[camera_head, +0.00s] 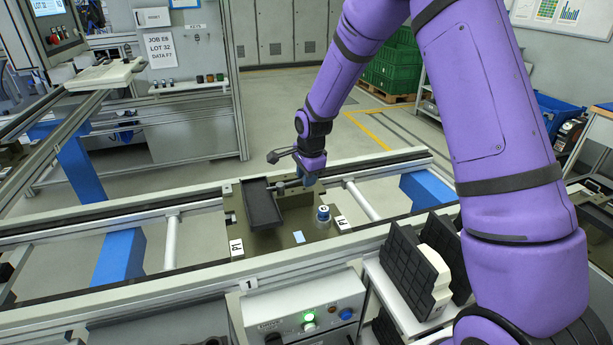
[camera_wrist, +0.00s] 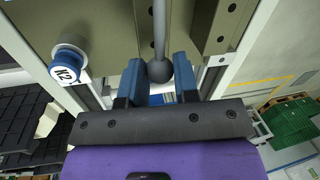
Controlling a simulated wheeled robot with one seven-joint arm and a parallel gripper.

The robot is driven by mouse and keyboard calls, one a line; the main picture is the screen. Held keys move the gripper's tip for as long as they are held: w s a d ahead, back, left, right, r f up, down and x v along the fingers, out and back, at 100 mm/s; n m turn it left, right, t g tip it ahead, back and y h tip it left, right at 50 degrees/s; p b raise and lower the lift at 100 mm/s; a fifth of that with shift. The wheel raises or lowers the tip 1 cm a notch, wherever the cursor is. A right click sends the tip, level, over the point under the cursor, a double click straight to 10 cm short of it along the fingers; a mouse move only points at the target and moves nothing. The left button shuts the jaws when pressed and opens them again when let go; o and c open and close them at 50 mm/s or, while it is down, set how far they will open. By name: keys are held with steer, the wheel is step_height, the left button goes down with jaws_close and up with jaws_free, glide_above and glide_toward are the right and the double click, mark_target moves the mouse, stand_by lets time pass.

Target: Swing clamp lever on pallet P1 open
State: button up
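Pallet P1 (camera_head: 290,240) is an olive plate on the rails, with "P1" labels at its corners. Its clamp lever is a grey rod ending in a dark ball knob (camera_wrist: 160,71). My gripper (camera_head: 308,179) is low over the pallet's far side. The lever's pivot is out of the wrist view, and the gripper partly hides the lever in the head view.
A dark rectangular tray (camera_head: 263,204) lies on the pallet's left part. A blue-and-white round piece marked K2 (camera_head: 322,214) stands at its right. A control box (camera_head: 305,310) with a lit green button stands in front. Black-and-white parts (camera_head: 437,262) stand on a rack at right.

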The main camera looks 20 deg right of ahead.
jaws_close()
